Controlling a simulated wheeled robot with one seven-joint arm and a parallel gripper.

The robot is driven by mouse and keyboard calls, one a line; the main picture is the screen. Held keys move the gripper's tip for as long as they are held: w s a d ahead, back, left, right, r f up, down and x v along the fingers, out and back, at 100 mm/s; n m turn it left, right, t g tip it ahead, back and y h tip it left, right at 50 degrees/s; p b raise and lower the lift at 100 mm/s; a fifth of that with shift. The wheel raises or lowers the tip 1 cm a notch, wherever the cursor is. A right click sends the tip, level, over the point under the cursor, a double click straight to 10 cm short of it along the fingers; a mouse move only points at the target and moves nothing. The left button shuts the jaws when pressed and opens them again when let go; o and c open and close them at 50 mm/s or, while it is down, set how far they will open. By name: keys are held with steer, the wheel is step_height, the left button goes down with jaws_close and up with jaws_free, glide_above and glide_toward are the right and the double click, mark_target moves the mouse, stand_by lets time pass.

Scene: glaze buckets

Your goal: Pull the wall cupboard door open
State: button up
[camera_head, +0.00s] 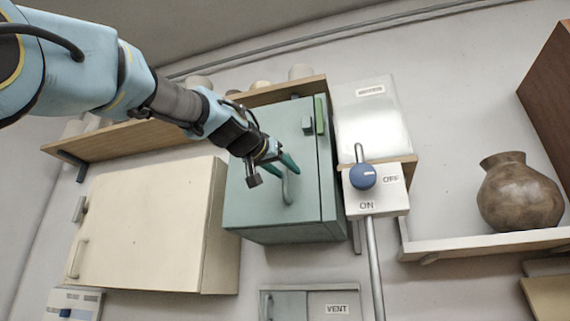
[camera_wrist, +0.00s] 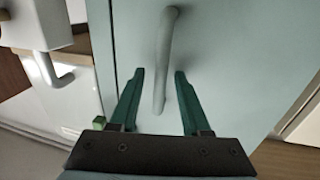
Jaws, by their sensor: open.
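The teal wall cupboard (camera_head: 250,215) hangs mid-wall in the head view, and its door looks shut. Its grey bar handle (camera_head: 289,192) stands on the door front. My gripper (camera_head: 272,165) is at the handle, with its green fingers open. In the wrist view the handle (camera_wrist: 168,38) runs lengthwise between the two fingers of my gripper (camera_wrist: 158,74), with a gap visible on each side. The door face (camera_wrist: 225,45) fills much of that view. How deep the handle sits between the fingers is hard to tell.
A cream cupboard (camera_head: 145,230) with its own handle hangs on the left. A switch box (camera_head: 385,200) with a blue knob (camera_head: 362,176) adjoins the teal cupboard's right side. A brown vase (camera_head: 518,195) stands on a shelf (camera_head: 480,244) at right. A VENT panel (camera_head: 310,304) is below.

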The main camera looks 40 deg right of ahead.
steer(key=shift+w+d, duration=0.1)
steer(key=shift+d, duration=0.05)
steer(key=shift+c, duration=0.2)
jaws_close()
stand_by(1.2)
